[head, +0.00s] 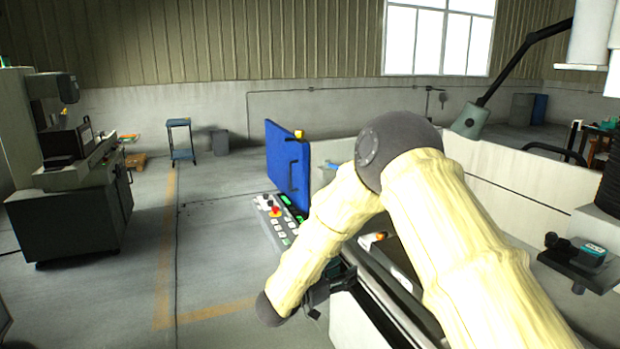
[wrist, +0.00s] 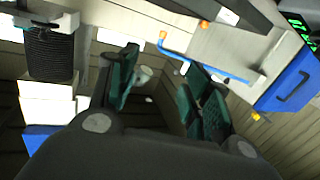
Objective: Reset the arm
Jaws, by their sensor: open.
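My arm, in a cream cover with dark joints, spans the middle and right of the head view. It bends at a raised elbow and its forearm slopes down to the left, beside the machine's button panel (head: 275,218). In the wrist view my gripper (wrist: 160,64) is open. Its two green-padded fingers stand apart with nothing between them. In the head view the forearm hides most of the gripper; only dark parts show at its lower right side.
A blue door panel (head: 288,165) stands behind the button panel; it also shows in the wrist view (wrist: 290,88). A pale machine wall (head: 510,190) lies right. A dark workbench (head: 75,220) stands left, a small blue stand (head: 182,142) farther back. The left floor is largely clear.

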